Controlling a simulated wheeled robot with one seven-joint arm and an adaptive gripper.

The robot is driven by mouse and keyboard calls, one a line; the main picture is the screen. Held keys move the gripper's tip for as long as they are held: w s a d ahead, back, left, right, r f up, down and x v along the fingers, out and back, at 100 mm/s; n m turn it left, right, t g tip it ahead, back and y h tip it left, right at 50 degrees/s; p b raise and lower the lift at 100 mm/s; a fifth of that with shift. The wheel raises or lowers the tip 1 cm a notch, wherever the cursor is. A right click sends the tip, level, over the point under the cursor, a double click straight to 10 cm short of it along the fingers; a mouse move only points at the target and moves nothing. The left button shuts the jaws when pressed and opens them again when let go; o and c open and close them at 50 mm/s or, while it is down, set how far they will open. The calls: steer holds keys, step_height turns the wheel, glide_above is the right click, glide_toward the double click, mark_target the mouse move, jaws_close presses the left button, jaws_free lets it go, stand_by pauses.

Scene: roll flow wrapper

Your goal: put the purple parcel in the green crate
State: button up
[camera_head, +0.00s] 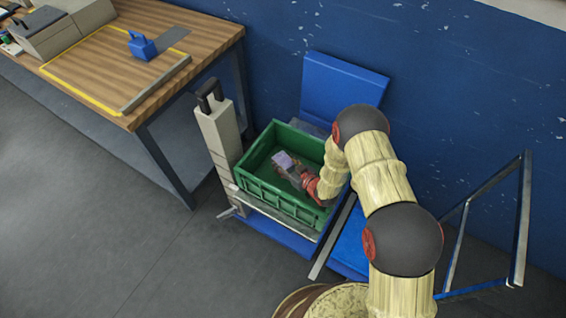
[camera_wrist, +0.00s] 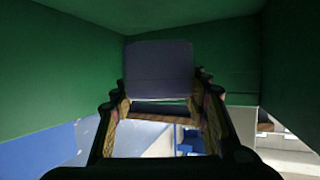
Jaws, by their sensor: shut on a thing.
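The purple parcel (camera_head: 284,160) is a small pale purple block in the head view. In the wrist view the parcel (camera_wrist: 159,68) is a dark purple face between the fingertips. My gripper (camera_head: 297,173) is shut on it. It also shows in the wrist view (camera_wrist: 160,98). The green crate (camera_head: 262,191) stands open at the top, and my gripper and the parcel are inside its outline in the head view. Green crate walls (camera_wrist: 50,65) surround the parcel in the wrist view. I cannot tell whether the parcel touches the crate floor.
The crate stands on a blue-based stand with a grey post (camera_head: 218,135) at its left. A wooden table (camera_head: 110,60) with a blue block (camera_head: 142,46) is at the upper left. A blue panel (camera_head: 340,85) is behind the crate, and a metal frame (camera_head: 520,220) is at right.

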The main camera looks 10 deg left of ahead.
mark_target(286, 164)
steer(key=shift+f+b, duration=0.55)
steer(key=shift+f, duration=0.05)
steer(key=o, duration=1.3)
steer(key=shift+r+p, duration=0.75)
steer(key=shift+r, duration=0.05)
steer(key=p+v, duration=0.2)
steer(key=v, duration=0.5)
steer(key=shift+s+d, duration=0.2)
steer(key=shift+f, duration=0.1)
